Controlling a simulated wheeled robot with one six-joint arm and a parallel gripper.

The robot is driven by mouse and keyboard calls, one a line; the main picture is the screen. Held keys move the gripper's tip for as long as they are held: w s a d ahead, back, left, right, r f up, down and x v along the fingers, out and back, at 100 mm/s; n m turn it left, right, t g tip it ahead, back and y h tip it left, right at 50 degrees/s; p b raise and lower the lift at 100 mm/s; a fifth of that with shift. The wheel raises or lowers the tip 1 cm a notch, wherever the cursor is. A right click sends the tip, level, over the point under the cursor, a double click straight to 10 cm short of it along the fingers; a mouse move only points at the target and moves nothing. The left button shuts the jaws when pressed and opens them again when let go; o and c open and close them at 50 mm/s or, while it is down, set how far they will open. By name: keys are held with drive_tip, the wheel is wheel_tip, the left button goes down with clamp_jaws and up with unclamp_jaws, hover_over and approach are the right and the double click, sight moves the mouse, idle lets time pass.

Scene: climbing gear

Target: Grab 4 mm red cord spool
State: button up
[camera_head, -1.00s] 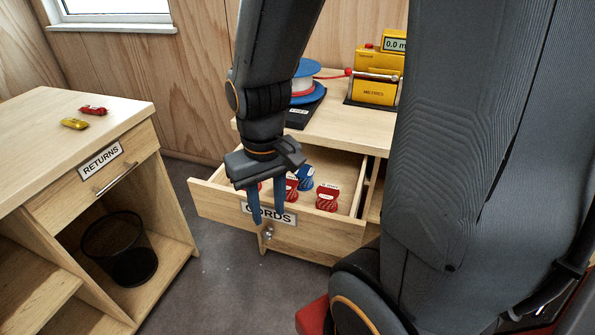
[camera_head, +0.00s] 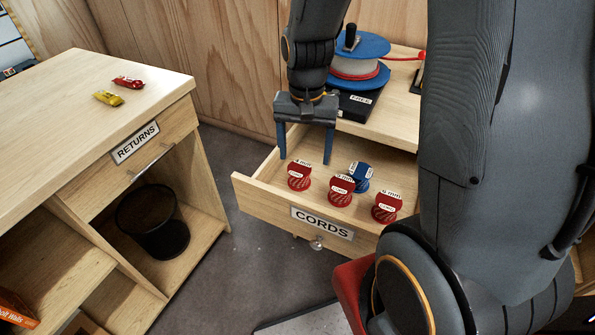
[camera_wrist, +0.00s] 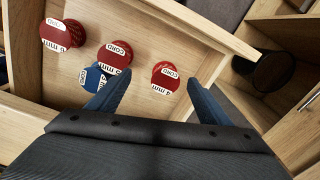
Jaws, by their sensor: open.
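The 4 mm red cord spool (camera_head: 299,178) stands at the left of several spools in the open CORDS drawer, its 4 mm tag showing in the head view. In the wrist view the 4 mm red spool (camera_wrist: 164,78) lies between the fingers' lines, its tag readable. My gripper (camera_head: 305,161) is open and empty, pointing down over the drawer, just above and behind this spool in the head view. It also shows in the wrist view, its two blue fingers (camera_wrist: 157,77) spread apart. I cannot tell the exact height gap.
Two more red spools (camera_head: 340,190) (camera_head: 387,207) and a blue spool (camera_head: 360,177) stand to the right in the drawer (camera_head: 262,198). The RETURNS counter (camera_head: 60,130) is on the left, with a bin (camera_head: 152,222) below. A large cord reel (camera_head: 358,60) stands on the worktop behind.

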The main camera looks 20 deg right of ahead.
sight(299, 170)
drive_tip(key=shift+w+d+f+m+p, duration=0.1)
drive_tip(key=shift+w+f+m+p, duration=0.4)
drive_tip(key=shift+f, duration=1.35)
drive_tip(key=shift+w+a+f+m+p, duration=0.15)
drive_tip(key=shift+w+f+m, duration=0.55)
drive_tip(key=shift+f, duration=1.15)
drive_tip(key=shift+w+d+f+m+p, duration=0.15)
drive_tip(key=shift+w+f+m+p, duration=0.5)
drive_tip(key=shift+f, duration=1.2)
drive_tip(key=shift+w+n+b, duration=0.2)
drive_tip(key=shift+n+b, duration=0.05)
drive_tip(key=shift+b, duration=0.05)
drive_tip(key=c, duration=1.2)
